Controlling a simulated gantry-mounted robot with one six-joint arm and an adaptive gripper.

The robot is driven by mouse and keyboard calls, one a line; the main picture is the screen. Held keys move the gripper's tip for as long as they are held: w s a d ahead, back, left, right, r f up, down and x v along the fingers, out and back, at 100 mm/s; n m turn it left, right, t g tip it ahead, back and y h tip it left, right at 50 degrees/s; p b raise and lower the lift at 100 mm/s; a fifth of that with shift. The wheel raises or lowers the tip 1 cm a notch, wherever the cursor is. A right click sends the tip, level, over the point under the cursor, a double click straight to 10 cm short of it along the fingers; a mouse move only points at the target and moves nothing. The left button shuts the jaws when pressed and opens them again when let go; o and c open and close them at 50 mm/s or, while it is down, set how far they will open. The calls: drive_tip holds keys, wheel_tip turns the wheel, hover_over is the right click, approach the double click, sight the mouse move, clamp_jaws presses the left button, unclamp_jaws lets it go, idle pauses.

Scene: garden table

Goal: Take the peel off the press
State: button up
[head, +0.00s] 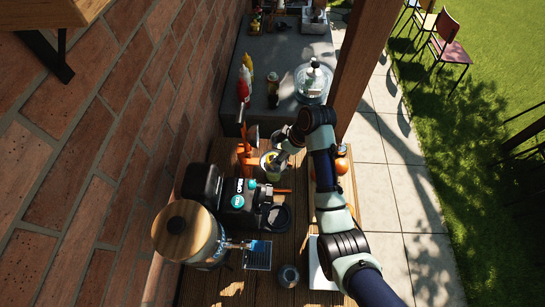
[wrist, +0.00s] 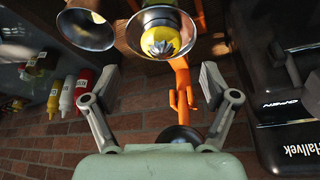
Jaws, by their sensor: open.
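The orange press (head: 247,150) stands on the wooden table; its orange frame (wrist: 181,85) also shows in the wrist view. At the top of the wrist view, a metal bowl (wrist: 143,22) holds a grey ribbed cone with a yellow piece around it, which looks like the peel (wrist: 172,28). A little yellow also shows in the head view, beside my gripper (head: 283,158). In the wrist view my gripper (wrist: 157,75) is open and empty, its fingers spread below the bowl and apart from the peel. My wrist partly hides the press from the head camera.
A second metal cup (wrist: 86,28) is beside the bowl. A black coffee machine (head: 237,197) and a wood-lidded container (head: 186,230) stand nearer. Oranges (head: 342,165) lie right of my arm. Bottles (head: 244,85) and a glass dome (head: 313,82) stand on the grey counter beyond. A brick wall borders the left.

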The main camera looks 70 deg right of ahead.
drive_tip(key=x, duration=0.5)
drive_tip(key=shift+s+a, duration=0.1)
drive_tip(key=c, duration=1.4)
wheel_tip(320, 180, up, 20)
drive_tip(key=p, duration=0.5)
